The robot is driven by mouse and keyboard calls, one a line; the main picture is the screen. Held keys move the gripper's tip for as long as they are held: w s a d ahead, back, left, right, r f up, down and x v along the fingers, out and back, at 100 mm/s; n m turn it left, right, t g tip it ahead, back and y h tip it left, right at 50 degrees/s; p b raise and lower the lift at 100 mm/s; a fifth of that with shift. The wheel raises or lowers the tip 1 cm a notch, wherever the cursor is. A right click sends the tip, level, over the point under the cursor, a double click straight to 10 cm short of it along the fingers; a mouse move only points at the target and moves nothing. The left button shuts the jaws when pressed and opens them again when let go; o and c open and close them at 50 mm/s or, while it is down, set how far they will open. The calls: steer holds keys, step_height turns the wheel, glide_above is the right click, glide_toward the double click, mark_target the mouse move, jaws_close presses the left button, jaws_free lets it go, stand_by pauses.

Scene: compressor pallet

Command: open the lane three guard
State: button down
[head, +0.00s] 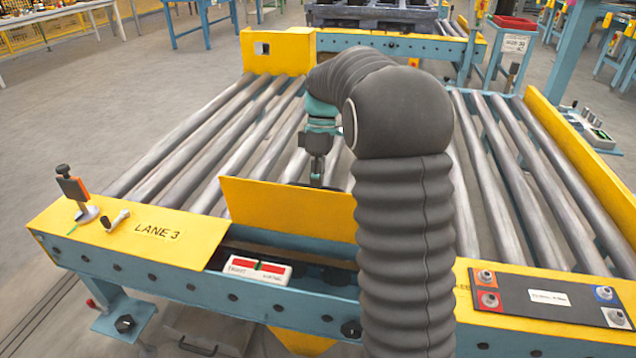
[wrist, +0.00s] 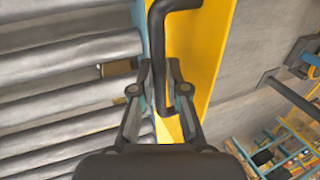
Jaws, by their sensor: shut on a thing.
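The lane three guard (head: 270,205) is a yellow panel at the front end of the rollers, beside the "LANE 3" plate (head: 150,230). It stands up on edge, with a dark opening on its near side. In the wrist view the yellow panel (wrist: 211,45) runs top to bottom and carries a bent black handle (wrist: 157,35). My gripper (wrist: 160,63) is shut on the handle's straight bar. In the head view my gripper (head: 318,178) is just behind the panel's top edge, its fingertips hidden. My arm covers the panel's right end.
A red-and-white block (head: 257,270) sits in the opening. A small stand with an orange-edged dark plate (head: 72,187) rises at the left corner. A black panel with coloured corner fittings (head: 548,298) lies at right. A loaded pallet (head: 375,14) stands beyond the rollers.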

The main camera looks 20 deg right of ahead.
steer(key=shift+f, duration=0.2)
steer(key=c, duration=1.2)
jaws_free()
steer(key=shift+r, duration=0.15)
steer(key=shift+v, duration=5.9)
